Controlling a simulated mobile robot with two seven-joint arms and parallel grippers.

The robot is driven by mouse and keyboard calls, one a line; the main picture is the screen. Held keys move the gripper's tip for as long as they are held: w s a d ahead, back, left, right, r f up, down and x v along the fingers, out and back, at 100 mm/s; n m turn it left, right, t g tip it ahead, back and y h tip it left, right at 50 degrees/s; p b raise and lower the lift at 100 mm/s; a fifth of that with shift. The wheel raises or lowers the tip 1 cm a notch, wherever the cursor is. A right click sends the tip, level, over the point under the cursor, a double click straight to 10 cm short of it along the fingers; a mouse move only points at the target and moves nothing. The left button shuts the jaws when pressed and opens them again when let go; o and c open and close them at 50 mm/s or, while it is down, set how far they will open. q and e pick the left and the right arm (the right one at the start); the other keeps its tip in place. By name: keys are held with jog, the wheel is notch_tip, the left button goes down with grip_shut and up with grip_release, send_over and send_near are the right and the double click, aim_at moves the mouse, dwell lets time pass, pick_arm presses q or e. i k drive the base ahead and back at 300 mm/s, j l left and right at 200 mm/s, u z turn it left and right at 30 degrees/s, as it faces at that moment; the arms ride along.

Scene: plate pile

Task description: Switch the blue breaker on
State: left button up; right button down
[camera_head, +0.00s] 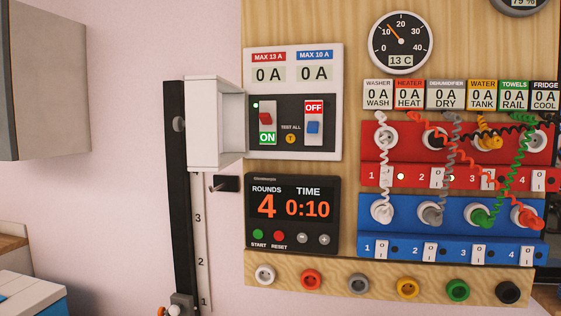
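The blue breaker (313,127) is a small blue lever in a dark slot on the white breaker panel (337,85). Its lever sits low, and a red OFF label (314,107) shows above it. The red breaker (265,119) is to its left, with its lever high and a green ON label (267,138) below it. The white cover (216,122) stands swung open to the left, leaving both levers exposed. Neither of my grippers is in view.
A timer (292,213) reading 4 rounds and 0:10 hangs below the panel. To the right, coiled cables plug into a red strip (407,180) and a blue strip (398,250). A grey cabinet (40,80) is at upper left. The space before the breakers looks clear.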

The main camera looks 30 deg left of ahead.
aim_at(313, 126)
jog(key=j+u, duration=0.35)
jog(key=j, duration=0.3)
jog(key=j+u, duration=0.35)
jog(key=j, duration=0.3)
